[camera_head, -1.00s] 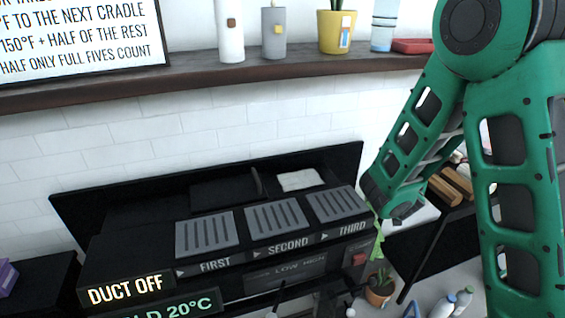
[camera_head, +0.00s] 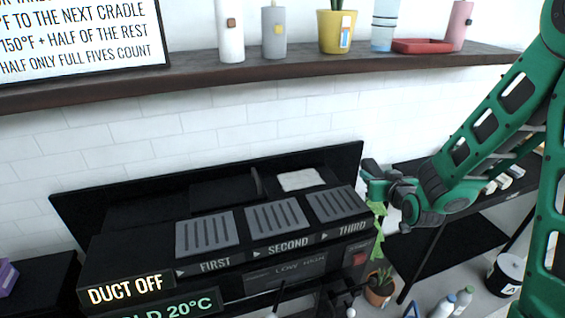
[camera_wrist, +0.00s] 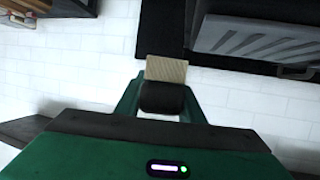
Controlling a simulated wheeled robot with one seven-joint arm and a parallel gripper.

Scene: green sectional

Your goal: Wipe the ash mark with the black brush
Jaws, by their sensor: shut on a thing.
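My gripper (camera_head: 372,183) is at the right end of the black unit, beside the THIRD pad. In the wrist view it is shut on a black piece (camera_wrist: 162,98) with a tan, finely ribbed end (camera_wrist: 166,69), which looks like the black brush with its bristles. The brush cannot be made out in the head view. A pale, greyish patch (camera_head: 300,180) lies on the black top behind the SECOND and THIRD pads, to the left of my gripper and apart from it. It may be the ash mark; I cannot tell for certain.
The black unit has three grey slotted pads (camera_head: 277,225) and a red switch (camera_head: 359,259). A thin dark upright piece (camera_head: 257,182) stands behind them. A wooden shelf (camera_head: 290,68) with several items runs above. Green leaves (camera_head: 377,228) hang below my gripper, above a potted plant (camera_head: 379,290).

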